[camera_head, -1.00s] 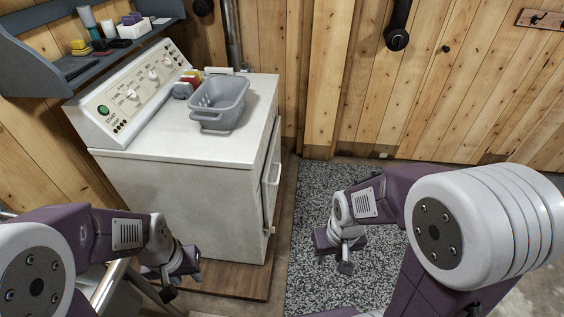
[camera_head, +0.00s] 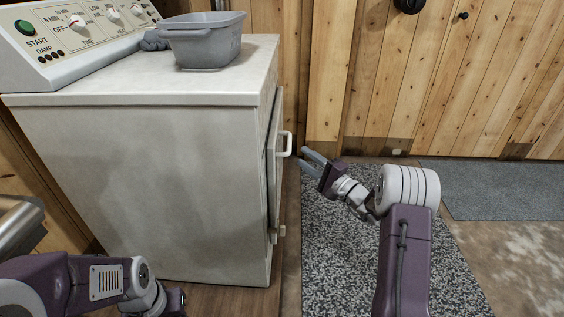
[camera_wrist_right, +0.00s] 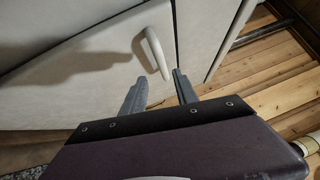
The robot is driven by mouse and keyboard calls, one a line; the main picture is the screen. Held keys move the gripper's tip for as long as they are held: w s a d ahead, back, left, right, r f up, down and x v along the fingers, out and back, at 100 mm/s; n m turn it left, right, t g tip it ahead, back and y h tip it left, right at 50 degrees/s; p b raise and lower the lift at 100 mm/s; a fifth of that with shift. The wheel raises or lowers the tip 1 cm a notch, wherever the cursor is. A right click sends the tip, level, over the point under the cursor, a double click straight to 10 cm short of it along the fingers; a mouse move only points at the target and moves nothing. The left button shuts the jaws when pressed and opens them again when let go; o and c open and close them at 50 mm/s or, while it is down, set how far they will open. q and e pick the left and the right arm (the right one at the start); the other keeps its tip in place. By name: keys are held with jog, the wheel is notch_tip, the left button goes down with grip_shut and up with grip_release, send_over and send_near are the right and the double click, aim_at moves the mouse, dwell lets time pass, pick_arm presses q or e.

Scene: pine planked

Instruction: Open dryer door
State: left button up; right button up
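The white dryer (camera_head: 150,170) stands at the left in the head view, its front side facing right. Its door (camera_head: 274,160) looks closed and carries a pale handle (camera_head: 286,144) that sticks out. My right gripper (camera_head: 309,159) is open, its two fingers pointing at the handle from the right, with a small gap. In the right wrist view the handle (camera_wrist_right: 154,53) lies just beyond the open fingertips, with nothing between them. My left gripper (camera_head: 170,300) is at the bottom left, cut off by the frame edge; its fingers are not clear.
A grey basket (camera_head: 203,42) sits on the dryer top. A speckled mat (camera_head: 345,235) covers the floor before the dryer, and a grey mat (camera_head: 500,188) lies farther right. A plank wall (camera_head: 460,90) closes off the back.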

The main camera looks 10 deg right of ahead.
aim_at(289, 141)
jog(key=b+x, duration=0.1)
jog(key=x, duration=0.3)
jog(key=b+x, duration=0.1)
jog(key=x, duration=0.3)
jog(key=shift+w+d+r, duration=0.1)
jog(key=shift+w+r, duration=0.05)
jog(key=shift+w, duration=0.2)
jog(key=shift+w+r, duration=0.1)
jog(key=shift+w, duration=0.1)
grip_shut()
dwell(0.8)
